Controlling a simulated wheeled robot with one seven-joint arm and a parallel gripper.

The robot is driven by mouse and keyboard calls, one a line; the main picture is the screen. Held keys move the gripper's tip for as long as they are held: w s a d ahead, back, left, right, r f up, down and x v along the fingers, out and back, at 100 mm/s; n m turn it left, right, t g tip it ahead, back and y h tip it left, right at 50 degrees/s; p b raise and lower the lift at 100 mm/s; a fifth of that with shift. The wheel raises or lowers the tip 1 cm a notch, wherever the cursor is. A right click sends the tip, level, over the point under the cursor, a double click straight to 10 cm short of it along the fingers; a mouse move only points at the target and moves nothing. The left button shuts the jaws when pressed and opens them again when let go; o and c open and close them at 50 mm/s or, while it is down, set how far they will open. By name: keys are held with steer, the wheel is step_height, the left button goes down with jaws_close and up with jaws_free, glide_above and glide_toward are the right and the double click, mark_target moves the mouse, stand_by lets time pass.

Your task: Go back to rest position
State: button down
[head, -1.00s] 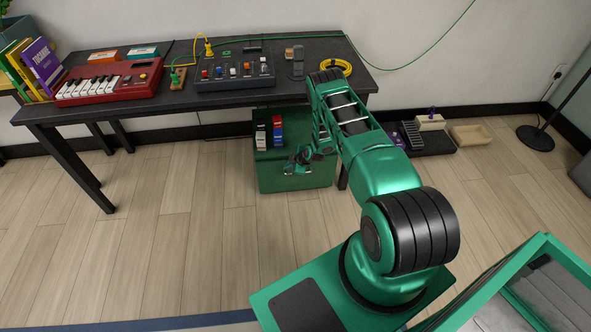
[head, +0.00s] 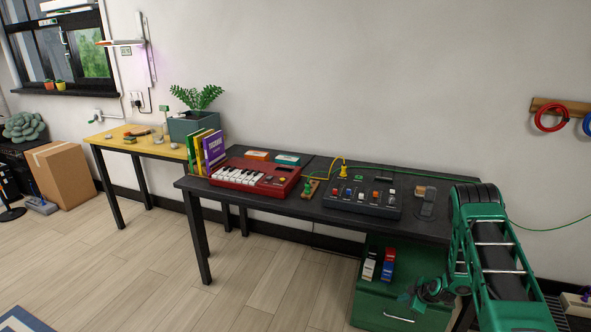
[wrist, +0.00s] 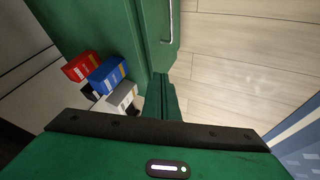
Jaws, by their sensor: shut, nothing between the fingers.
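My gripper (head: 414,301) is at the lower right of the head view, in front of the green cabinet (head: 376,312) under the black table. In the wrist view its fingers (wrist: 167,97) are together with nothing between them. My green arm reaches down to it from the right edge of the head view. In the wrist view the cabinet's green front with its metal handle (wrist: 170,22) is close beyond the fingers. A red box (wrist: 82,66), a blue box (wrist: 108,74) and a white box (wrist: 122,97) sit to the left of the fingers.
The black table (head: 300,207) holds a red toy keyboard (head: 254,179), a grey control box with knobs (head: 362,195) and books (head: 214,147). A yellow table (head: 150,146) with a plant stands further left. A cardboard box (head: 66,175) is on the floor.

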steer(key=s+d+r+m+g+h, duration=0.1)
steer(key=s+r+m, duration=0.25)
steer(key=r, duration=1.15)
steer(key=s+d+r+m+g+h, duration=0.15)
steer(key=s+r, duration=0.25)
steer(key=r, duration=1.1)
steer(key=s+a+r+m+g, duration=0.2)
steer(key=s+r+m, duration=0.3)
steer(key=s+r, duration=0.9)
steer(key=s+a+r+m, duration=0.2)
steer(key=s, duration=0.7)
steer(key=s+a+r+m+g, duration=0.1)
steer(key=s+a+r+m, duration=0.1)
steer(key=s, duration=0.6)
steer(key=s+a+r+m+g, duration=0.1)
steer(key=s+a+r+m, duration=0.2)
steer(key=s, duration=0.6)
steer(key=shift+s+r+m+y, duration=0.35)
steer(key=shift+r+m+y, duration=0.05)
steer(key=shift+m+y, duration=0.1)
